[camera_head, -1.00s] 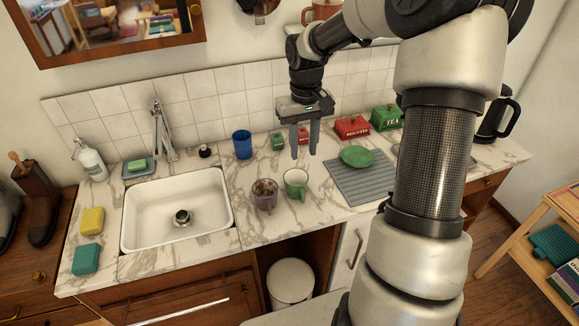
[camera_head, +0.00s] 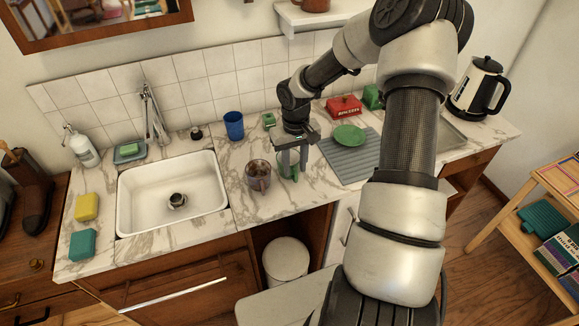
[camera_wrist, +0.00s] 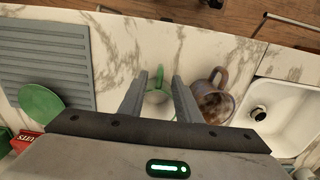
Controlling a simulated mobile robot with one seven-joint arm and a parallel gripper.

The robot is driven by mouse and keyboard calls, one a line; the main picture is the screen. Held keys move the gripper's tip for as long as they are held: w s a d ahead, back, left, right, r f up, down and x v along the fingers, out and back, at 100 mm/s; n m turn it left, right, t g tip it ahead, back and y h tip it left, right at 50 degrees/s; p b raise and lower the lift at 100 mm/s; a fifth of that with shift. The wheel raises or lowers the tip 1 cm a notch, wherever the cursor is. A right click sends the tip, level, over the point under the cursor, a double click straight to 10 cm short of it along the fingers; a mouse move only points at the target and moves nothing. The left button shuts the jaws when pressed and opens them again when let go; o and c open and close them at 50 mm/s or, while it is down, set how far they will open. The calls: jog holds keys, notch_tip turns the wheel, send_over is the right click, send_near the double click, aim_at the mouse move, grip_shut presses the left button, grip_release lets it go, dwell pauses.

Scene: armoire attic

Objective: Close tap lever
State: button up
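The metal tap (camera_head: 155,122) stands behind the white sink (camera_head: 122,205) at the left. Its thin upper part tilts up to the left, but its lever is too small to make out clearly. My gripper (camera_head: 291,174) is well to the right of the tap, low over the counter at the green mug (camera_head: 286,168). In the wrist view my gripper (camera_wrist: 160,85) is open, its two fingers apart. The green and white mug (camera_wrist: 157,97) shows between them, partly hidden. I cannot tell whether the fingers touch it. The tap is not in the wrist view.
A brownish mug (camera_head: 258,176) stands close left of my gripper. A blue cup (camera_head: 234,126), soap bottle (camera_head: 85,150) and soap dish (camera_head: 129,152) line the back.

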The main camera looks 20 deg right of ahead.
jog(key=shift+f, duration=1.45)
grip_shut()
jog(key=shift+r, duration=0.1)
